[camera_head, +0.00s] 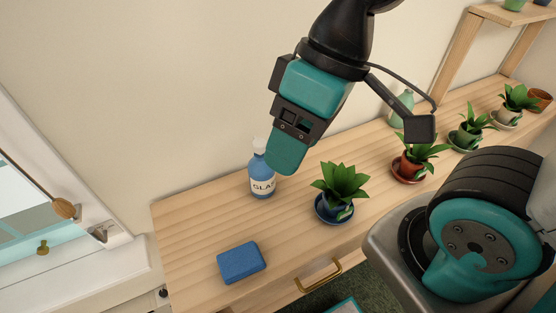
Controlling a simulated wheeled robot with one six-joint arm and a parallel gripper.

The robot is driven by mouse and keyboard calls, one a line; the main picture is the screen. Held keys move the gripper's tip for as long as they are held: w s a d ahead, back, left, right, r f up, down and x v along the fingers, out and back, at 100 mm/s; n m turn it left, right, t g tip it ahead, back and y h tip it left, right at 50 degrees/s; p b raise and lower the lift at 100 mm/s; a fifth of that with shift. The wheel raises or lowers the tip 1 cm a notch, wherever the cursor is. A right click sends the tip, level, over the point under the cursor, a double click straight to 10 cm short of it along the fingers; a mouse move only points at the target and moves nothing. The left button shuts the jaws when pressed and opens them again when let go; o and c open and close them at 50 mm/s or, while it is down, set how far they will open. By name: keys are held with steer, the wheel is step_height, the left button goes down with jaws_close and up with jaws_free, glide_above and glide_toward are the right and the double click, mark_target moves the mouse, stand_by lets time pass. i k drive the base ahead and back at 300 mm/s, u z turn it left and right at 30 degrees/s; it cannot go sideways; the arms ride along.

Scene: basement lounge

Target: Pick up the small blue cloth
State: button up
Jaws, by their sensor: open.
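The small blue cloth (241,262) looks like a thick, folded rectangular pad. It lies flat near the front left of the wooden table (190,222). My gripper (288,155) is above the table, up and to the right of the cloth, and apart from it. The gripper is seen from the side, so one finger largely hides the other. It is open and nothing shows between its fingers.
The blue bottle (262,180) with a white top stands behind the cloth. A plant in a blue pot (338,208) stands to the right, with more potted plants (408,166) beyond. A drawer handle (318,276) is on the table's front. The tabletop around the cloth is clear.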

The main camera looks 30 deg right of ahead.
mark_target(236, 263)
steer(key=u, duration=0.65)
steer(key=k, duration=0.4)
steer(key=z, duration=0.6)
